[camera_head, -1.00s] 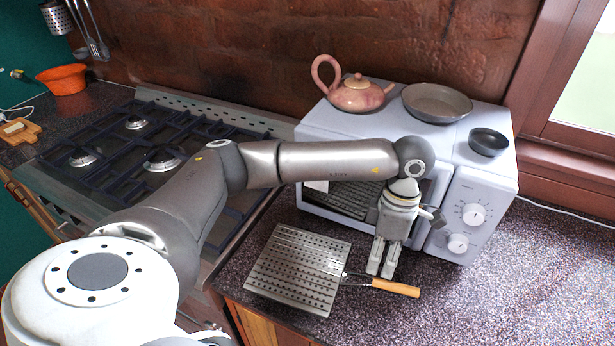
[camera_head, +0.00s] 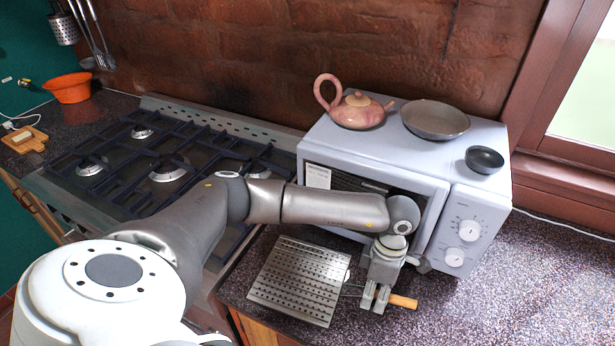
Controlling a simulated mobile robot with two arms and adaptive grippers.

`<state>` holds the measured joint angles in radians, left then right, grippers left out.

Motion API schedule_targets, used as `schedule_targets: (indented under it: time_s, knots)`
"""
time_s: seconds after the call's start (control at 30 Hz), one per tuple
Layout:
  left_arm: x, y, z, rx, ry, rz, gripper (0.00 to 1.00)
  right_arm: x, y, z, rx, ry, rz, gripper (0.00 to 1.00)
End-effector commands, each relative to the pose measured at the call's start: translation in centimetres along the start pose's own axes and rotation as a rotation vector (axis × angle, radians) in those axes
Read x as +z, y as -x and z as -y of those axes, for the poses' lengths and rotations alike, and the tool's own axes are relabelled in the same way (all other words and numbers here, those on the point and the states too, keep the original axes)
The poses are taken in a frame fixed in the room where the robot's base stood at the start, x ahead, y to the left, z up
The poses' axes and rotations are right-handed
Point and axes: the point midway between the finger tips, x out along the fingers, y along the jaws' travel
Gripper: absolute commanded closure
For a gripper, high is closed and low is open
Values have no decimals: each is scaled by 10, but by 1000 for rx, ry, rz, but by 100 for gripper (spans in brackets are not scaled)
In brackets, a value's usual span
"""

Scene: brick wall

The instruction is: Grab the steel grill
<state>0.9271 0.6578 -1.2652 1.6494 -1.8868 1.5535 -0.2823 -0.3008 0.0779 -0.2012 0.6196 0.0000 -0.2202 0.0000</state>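The steel grill (camera_head: 300,280) is a flat perforated plate lying on the counter in front of the microwave. Its thin metal rod runs right to a wooden handle (camera_head: 404,302). My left gripper (camera_head: 375,298) points down over the handle, with its two fingers side by side and a gap between them. The fingers hide the left part of the wooden handle. Whether they touch it cannot be told. My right gripper is out of view.
The white microwave (camera_head: 478,200) stands behind the grill, close to my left wrist. On it are a pink teapot (camera_head: 358,110), a shallow pan (camera_head: 435,119) and a small dark bowl (camera_head: 484,159). A gas stove (camera_head: 150,165) is at left. The counter at right is clear.

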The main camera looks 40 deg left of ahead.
Motion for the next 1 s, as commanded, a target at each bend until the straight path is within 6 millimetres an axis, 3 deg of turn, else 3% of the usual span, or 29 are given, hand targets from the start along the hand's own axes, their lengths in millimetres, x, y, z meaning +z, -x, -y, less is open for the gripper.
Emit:
schedule_targets:
  time_s: [0.03, 0.17, 0.67, 0.87, 1.0]
  knots:
    - [0, 0, 0, 0, 0, 0, 84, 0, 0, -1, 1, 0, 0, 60]
    - [0, 0, 0, 0, 0, 0, 100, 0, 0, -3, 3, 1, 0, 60]
    - [0, 4, 0, 2, 1, 2, 100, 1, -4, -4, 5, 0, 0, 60]
    - [1, 24, 3, 5, -2, 3, 100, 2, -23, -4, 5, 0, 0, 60]
    - [7, 48, 30, 5, -9, 4, 100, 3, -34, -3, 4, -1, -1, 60]
